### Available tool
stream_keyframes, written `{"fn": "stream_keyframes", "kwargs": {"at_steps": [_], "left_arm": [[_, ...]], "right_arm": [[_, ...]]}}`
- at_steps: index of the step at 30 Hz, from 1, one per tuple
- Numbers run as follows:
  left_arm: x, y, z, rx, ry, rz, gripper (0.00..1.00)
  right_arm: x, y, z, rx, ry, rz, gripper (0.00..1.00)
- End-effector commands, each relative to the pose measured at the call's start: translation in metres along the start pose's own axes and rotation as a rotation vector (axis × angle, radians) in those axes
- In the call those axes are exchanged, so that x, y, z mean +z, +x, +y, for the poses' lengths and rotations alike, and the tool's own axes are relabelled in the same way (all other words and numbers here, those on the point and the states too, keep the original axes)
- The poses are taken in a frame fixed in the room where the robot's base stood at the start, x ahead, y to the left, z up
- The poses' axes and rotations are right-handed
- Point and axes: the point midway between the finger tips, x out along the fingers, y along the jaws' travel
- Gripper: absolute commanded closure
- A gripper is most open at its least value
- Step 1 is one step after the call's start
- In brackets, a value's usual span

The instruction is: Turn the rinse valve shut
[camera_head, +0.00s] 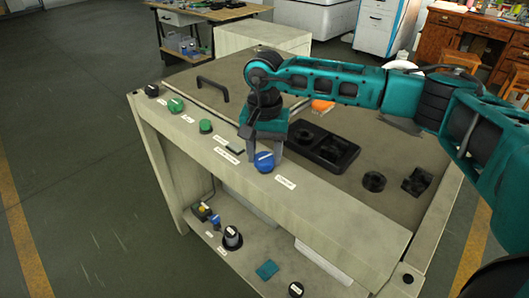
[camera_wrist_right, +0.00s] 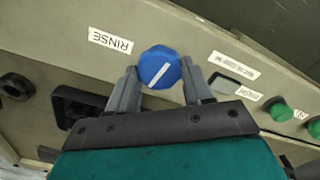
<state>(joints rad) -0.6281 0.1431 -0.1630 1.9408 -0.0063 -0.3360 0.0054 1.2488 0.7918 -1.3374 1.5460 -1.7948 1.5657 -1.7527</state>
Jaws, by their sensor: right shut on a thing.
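The rinse valve is a blue knob (camera_head: 264,163) on the sloped front strip of the bench, beside a white label. In the right wrist view the blue knob (camera_wrist_right: 159,66) has a white line lying diagonally across its face, and the label (camera_wrist_right: 110,41) left of it reads RINSE. My right gripper (camera_head: 263,156) comes down from above and is shut on the knob, one finger on each side; these fingers (camera_wrist_right: 160,72) also show in the wrist view. My left gripper is not in view.
A black tray (camera_head: 322,147), a black ring (camera_head: 374,181) and a black block (camera_head: 417,182) lie on the bench top. A black handle (camera_head: 213,85) stands behind.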

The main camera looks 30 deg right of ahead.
Motion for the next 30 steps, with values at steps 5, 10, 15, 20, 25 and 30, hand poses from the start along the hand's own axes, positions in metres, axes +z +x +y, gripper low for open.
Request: {"fn": "stream_keyframes", "kwargs": {"at_steps": [5, 10, 15, 20, 25, 30], "left_arm": [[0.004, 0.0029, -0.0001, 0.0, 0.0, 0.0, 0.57], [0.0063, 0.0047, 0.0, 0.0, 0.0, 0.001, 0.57], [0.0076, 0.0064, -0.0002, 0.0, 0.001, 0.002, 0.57], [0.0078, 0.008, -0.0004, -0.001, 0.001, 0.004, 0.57], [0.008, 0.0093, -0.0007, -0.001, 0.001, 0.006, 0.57], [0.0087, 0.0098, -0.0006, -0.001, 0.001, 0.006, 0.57]], "right_arm": [[0.0002, 0.0007, 0.0005, 0.0, 0.164, -0.001, 0.8], [0.0002, 0.0002, 0.0006, -0.002, 0.326, -0.001, 0.8], [0.0004, 0.0001, 0.0012, 0.0, 0.487, 0.0, 0.8], [0.0005, -0.0001, 0.0014, -0.001, 0.639, 0.0, 0.8], [0.0007, -0.0002, 0.0019, -0.001, 0.801, 0.0, 0.8], [0.0009, -0.0006, 0.0022, -0.001, 0.96, 0.0, 0.8]]}}
